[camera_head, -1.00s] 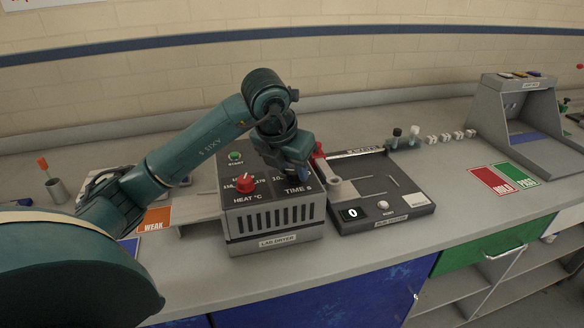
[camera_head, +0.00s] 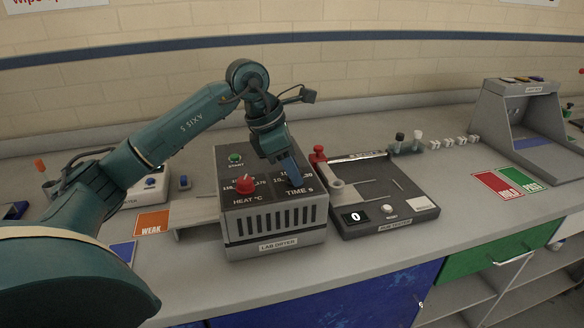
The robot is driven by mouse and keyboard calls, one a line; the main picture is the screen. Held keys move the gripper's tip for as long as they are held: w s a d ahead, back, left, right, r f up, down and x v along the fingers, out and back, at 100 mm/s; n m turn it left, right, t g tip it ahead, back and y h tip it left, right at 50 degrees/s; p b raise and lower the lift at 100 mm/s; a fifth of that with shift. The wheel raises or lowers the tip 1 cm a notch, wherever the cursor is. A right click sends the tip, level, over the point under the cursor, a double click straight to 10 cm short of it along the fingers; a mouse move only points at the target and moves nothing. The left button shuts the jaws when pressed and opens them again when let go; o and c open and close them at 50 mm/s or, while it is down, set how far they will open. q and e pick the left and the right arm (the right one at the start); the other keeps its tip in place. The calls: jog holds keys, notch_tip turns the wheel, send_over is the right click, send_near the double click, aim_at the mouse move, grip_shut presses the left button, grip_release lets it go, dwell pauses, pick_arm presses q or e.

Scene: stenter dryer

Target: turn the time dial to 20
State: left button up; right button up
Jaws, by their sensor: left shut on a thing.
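The lab dryer (camera_head: 274,238) is a grey box with a dark sloped top panel. A red heat dial (camera_head: 245,184) sits at the panel's left, above the label "HEAT °C". A green start button (camera_head: 235,158) is behind it. My left gripper (camera_head: 294,180) points down at the right of the panel, just above the label "TIME s" (camera_head: 299,191). It is shut on the time dial, which the fingers hide. Numbers beginning "10" and "15" show in part around the gripper, so the dial's setting cannot be read. My right gripper is not in view.
A rub tester (camera_head: 405,214) with a red knob (camera_head: 318,152) and a display reading 0 stands close on the dryer's right. An orange "WEAK" card (camera_head: 152,223) lies left. Red (camera_head: 496,185) and green (camera_head: 523,175) cards lie farther right.

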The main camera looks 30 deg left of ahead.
pick_arm(q)
jog(key=m, duration=0.2)
jog(key=shift+w+m+g+h, duration=0.1)
jog(key=shift+m+g+h, duration=0.2)
jog(key=shift+m+g, duration=0.1)
jog(key=shift+m+g+p, duration=0.3)
jog(key=shift+m+g, duration=0.2)
jog(key=shift+m, duration=0.7)
jog(key=shift+w+m+g+h, duration=0.1)
jog(key=shift+m+g+h, duration=0.25)
jog(key=shift+m, duration=0.65)
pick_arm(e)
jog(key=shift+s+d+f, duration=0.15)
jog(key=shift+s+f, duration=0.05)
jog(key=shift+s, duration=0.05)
pick_arm(q)
jog(key=o, duration=1)
jog(key=shift+c, duration=0.2)
jog(key=shift+a+r, duration=0.1)
